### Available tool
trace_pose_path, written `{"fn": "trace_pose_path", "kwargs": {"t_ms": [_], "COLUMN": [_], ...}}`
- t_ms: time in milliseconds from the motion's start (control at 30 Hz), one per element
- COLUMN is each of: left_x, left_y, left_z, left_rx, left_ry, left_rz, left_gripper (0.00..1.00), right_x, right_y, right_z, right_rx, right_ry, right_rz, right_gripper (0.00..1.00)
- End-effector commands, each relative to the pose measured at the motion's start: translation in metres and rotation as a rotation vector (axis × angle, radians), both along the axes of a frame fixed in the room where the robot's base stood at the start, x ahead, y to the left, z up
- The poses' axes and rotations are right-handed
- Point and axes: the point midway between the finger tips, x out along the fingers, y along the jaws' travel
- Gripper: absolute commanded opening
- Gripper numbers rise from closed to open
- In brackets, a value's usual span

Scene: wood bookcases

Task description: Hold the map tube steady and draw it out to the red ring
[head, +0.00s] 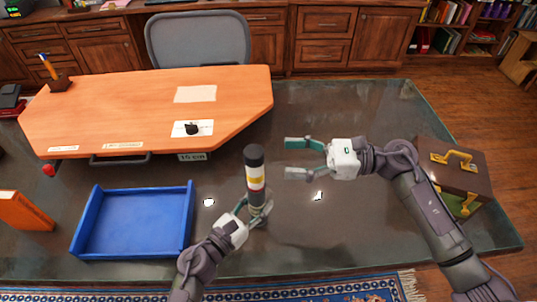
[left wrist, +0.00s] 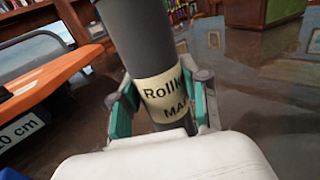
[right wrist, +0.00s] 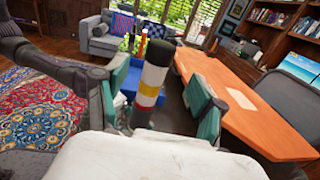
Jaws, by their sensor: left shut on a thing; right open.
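The map tube (head: 254,166) stands upright on the glass table, with a dark top and white, yellow and red bands. The red ring (right wrist: 146,101) shows in the right wrist view. My left gripper (head: 257,210) is shut on the tube's lower part. In the left wrist view the tube (left wrist: 140,35) is grey, with a cream printed label between my fingers. My right gripper (head: 288,158) is open and empty, to the right of the tube's upper part and apart from it, its fingers pointing at it. The tube's foot is partly hidden by my left gripper.
A blue tray (head: 133,254) lies left of the tube. A brown case (head: 470,178) with a yellow handle is at the right. The glass around my right gripper is clear.

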Motion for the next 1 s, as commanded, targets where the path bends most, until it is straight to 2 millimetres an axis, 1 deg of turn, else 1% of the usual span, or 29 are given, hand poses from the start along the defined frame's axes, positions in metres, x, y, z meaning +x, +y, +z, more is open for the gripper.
{"fn": "trace_pose_path", "kwargs": {"t_ms": [33, 100, 233, 367, 667, 700, 867, 1000], "left_x": [0.000, 0.000, 0.000, 0.000, 0.000, 0.000, 0.000, 0.000], "left_y": [0.000, 0.000, 0.000, 0.000, 0.000, 0.000, 0.000, 0.000], "left_z": [0.000, 0.000, 0.000, 0.000, 0.000, 0.000, 0.000, 0.000], "left_rx": [0.000, -0.001, -0.001, 0.000, 0.000, 0.000, 0.000, 0.000], "left_ry": [0.001, 0.001, 0.001, 0.000, 0.000, 0.000, 0.000, 0.000], "left_rz": [-0.001, -0.001, -0.001, -0.001, -0.001, -0.001, -0.001, -0.001], "left_gripper": [0.04, 0.04, 0.04, 0.04, 0.04, 0.47, 0.74, 0.75], "right_x": [-0.001, -0.002, -0.003, -0.004, -0.004, -0.004, -0.004, -0.004], "right_y": [-0.010, -0.020, -0.033, -0.038, -0.038, -0.038, -0.037, -0.037], "right_z": [-0.001, 0.000, 0.000, 0.000, 0.000, 0.000, 0.000, 0.000], "right_rx": [-0.003, -0.001, 0.000, 0.000, 0.001, 0.001, 0.001, 0.001], "right_ry": [0.002, 0.002, 0.002, 0.001, 0.001, 0.001, 0.001, 0.001], "right_rz": [-0.003, -0.001, -0.001, 0.000, 0.000, 0.000, 0.000, 0.000], "right_gripper": [0.69, 0.69, 0.69, 0.69, 0.69, 0.69, 0.69, 0.69]}}
